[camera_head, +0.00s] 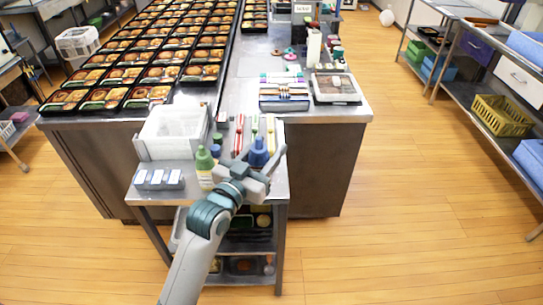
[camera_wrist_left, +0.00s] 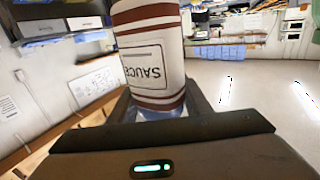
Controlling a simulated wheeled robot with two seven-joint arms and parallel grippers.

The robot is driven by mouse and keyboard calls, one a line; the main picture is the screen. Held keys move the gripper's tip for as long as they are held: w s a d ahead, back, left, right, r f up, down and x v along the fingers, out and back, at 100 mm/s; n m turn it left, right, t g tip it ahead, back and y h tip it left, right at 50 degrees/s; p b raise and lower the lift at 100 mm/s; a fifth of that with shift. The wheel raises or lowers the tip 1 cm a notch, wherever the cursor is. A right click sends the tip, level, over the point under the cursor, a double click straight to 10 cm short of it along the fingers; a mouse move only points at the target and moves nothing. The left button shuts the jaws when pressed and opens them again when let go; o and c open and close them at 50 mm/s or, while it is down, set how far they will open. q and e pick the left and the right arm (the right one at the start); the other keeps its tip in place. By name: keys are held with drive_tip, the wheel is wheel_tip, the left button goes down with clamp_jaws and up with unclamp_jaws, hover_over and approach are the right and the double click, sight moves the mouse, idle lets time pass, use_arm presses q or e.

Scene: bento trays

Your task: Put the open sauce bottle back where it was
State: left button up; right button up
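The sauce bottle fills the upper middle of the left wrist view (camera_wrist_left: 150,55). It is white with dark red bands, and its SAUCE label reads upside down there. Its blue top (camera_head: 258,150) shows in the head view at my left gripper (camera_head: 264,168), over the small side table. The fingers flank the bottle near its blue end and appear shut on it. Its body is mostly hidden in the head view, so I cannot tell whether it touches the table. My right gripper is not in view.
A green-topped bottle (camera_head: 205,163) stands just left of the gripper. A white bin (camera_head: 172,132) and a grey block with white labels (camera_head: 158,179) are on the side table (camera_head: 150,196). Red and green-handled tools lie behind. Filled bento trays (camera_head: 115,75) cover the long counter.

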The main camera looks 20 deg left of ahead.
use_arm(q)
drive_tip(key=w+f, duration=0.4)
drive_tip(key=w, duration=0.3)
drive_tip(key=shift+a+p, duration=0.25)
drive_tip(key=shift+p, duration=0.2)
drive_tip(key=shift+f, duration=0.1)
wheel_tip(320, 180, down, 4)
drive_tip(key=shift+p, duration=0.5)
drive_tip(key=shift+f, duration=0.1)
drive_tip(key=o, duration=0.6)
